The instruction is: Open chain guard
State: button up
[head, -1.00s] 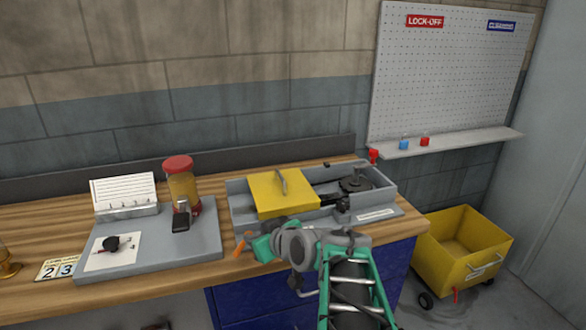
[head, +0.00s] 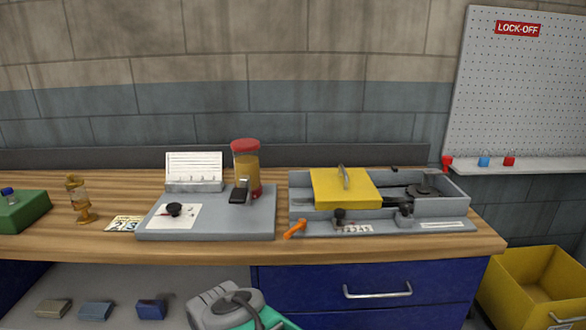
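The chain guard (head: 338,191) is a yellow cover with a grey handle (head: 345,176) on top. It lies over the left part of a grey open-topped housing (head: 452,207) on the bench. To its right, a dark sprocket (head: 420,190) and part of the chain run show uncovered in the housing. My arm shows low in the picture, below the bench edge and well apart from the guard. My gripper's fingers cannot be made out in the head view.
A grey board (head: 255,221) with a red-lidded jar (head: 246,167) stands left of the housing. An orange lever-like piece (head: 296,229) sits at the housing's front left corner. A yellow cart (head: 535,290) stands right of the wooden bench (head: 200,250).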

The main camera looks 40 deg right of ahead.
aim_at(342, 188)
jog(key=u, duration=2.65)
jog(key=k, duration=0.85)
jog(key=z, duration=1.85)
jog(key=i, duration=0.5)
